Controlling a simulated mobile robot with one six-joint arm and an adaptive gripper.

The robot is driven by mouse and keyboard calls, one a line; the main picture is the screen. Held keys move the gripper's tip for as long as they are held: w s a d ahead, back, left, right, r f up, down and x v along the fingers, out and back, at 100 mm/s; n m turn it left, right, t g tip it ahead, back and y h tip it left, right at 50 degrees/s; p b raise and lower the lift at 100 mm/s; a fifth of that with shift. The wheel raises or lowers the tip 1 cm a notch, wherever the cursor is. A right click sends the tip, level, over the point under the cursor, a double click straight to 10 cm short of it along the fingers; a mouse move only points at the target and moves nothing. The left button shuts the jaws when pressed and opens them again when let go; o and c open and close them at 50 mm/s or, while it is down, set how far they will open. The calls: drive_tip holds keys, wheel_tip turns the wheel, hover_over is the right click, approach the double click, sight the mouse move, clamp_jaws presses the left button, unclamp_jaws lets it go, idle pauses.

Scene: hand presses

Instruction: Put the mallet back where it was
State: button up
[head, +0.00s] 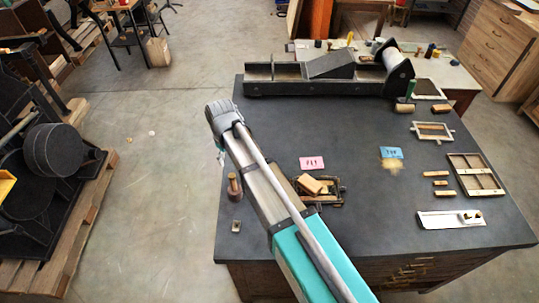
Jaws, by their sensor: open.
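No mallet can be made out for certain. A light wooden block (311,185), which may be a mallet head, lies tilted on a small dark frame (329,200), beside my arm and partly hidden by it. A brown upright piece with a rounded top (234,184) stands near the table's left edge, on the other side of my arm. A pink card (312,163) lies just above the block, and a blue card (391,153) lies farther right. My arm crosses the table from the bottom to the upper left. My gripper's fingers do not show.
The dark table (360,125) has clear room in its middle. A long press (325,72) stands along its back edge. Small frames, wooden blocks and a divided tray (476,174) line the right side, with a pale tray (451,219) in front. Machinery on pallets stands at left.

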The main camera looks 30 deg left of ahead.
drive_tip(key=w+d+m, duration=0.2)
drive_tip(key=w+d, duration=0.3)
drive_tip(key=d, duration=0.5)
drive_tip(key=w+d+m, duration=0.3)
drive_tip(key=w+d, duration=0.2)
drive_tip(key=d, duration=0.5)
drive_tip(key=w+d+m, duration=0.2)
drive_tip(key=w+d, duration=0.2)
drive_tip(key=d, duration=0.6)
drive_tip(key=s+d+m, duration=0.2)
drive_tip(key=d+m, duration=0.6)
drive_tip(key=d, duration=2.2)
drive_tip(key=shift+s+d, duration=0.2)
drive_tip(key=shift+s, duration=0.2)
